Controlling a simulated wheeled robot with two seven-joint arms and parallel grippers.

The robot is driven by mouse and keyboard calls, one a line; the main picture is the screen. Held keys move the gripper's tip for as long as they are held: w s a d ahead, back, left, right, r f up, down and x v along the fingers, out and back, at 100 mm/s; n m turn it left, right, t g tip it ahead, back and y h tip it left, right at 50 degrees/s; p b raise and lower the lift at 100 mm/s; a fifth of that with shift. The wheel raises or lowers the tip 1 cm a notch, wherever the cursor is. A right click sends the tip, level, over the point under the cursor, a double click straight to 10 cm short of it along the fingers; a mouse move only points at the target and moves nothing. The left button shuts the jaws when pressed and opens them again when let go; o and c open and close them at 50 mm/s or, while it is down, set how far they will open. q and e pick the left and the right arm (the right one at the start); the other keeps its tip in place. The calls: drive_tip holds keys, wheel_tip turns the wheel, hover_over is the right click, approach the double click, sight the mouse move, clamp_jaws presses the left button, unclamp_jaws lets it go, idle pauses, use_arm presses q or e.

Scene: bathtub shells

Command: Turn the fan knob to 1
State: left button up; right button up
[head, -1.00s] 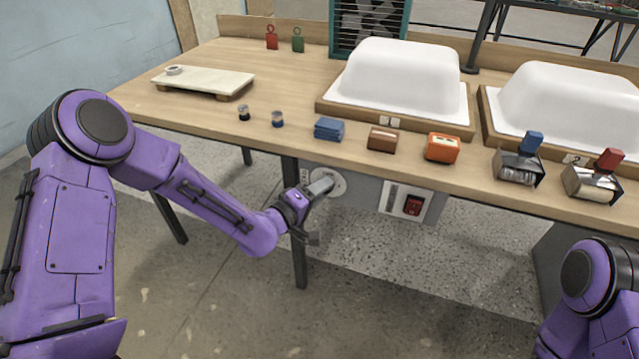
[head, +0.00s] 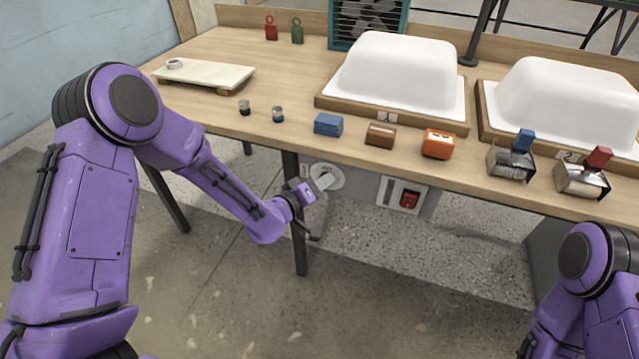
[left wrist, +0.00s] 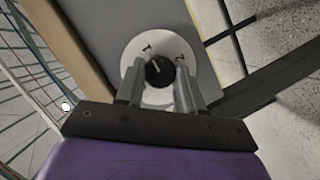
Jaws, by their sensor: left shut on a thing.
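The fan knob is a small black knob (left wrist: 159,72) with a light pointer line, in the middle of a round white dial (left wrist: 141,47). In the left wrist view the pointer leans up and left, roughly toward a dark mark on the dial; a second mark sits to the right. In the head view the dial (head: 338,178) is on the grey front panel under the table edge. My left gripper (head: 321,186) is at the dial, its two fingers on either side of the knob and shut on it. The head view hides the knob. My right gripper is out of view.
A red switch (head: 409,199) on a white plate is right of the dial. Blue, brown and orange blocks and two white tub shells (head: 405,75) are on the table. A table leg (head: 297,250) is beside my left gripper.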

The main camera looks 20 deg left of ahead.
use_arm(q)
drive_tip(key=o, duration=1)
drive_tip(key=shift+o, duration=0.2)
drive_tip(key=shift+s, duration=0.1)
drive_tip(key=v, duration=1)
drive_tip(key=shift+s, duration=0.2)
drive_tip(key=shift+a, duration=0.1)
